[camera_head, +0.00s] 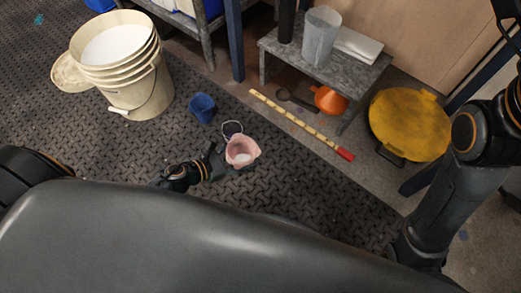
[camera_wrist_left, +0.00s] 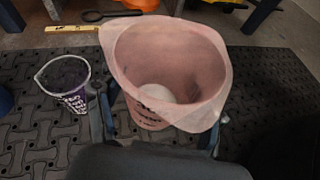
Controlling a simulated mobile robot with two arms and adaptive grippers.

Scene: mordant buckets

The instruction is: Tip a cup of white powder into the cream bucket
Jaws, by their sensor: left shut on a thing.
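The cream bucket (camera_head: 140,88) stands at the upper left in the head view, with a white surface (camera_head: 114,45) inside its wide rim. My left gripper (camera_head: 218,160) is shut on a pink translucent cup (camera_head: 241,158), right of and nearer to me than the bucket, well apart from it. The left wrist view shows the pink cup (camera_wrist_left: 165,55) between the fingers, roughly upright, mouth up, with a small white mound of powder (camera_wrist_left: 157,94) at its bottom. My right arm is at the right; its gripper is out of view.
A blue cup (camera_head: 202,108) and a small clear cup with purple (camera_head: 232,129) stand on the black mat near the pink cup. A yellow measuring stick (camera_head: 290,118), orange funnel (camera_head: 330,100), yellow lid (camera_head: 408,125) and grey bench (camera_head: 345,78) lie to the right.

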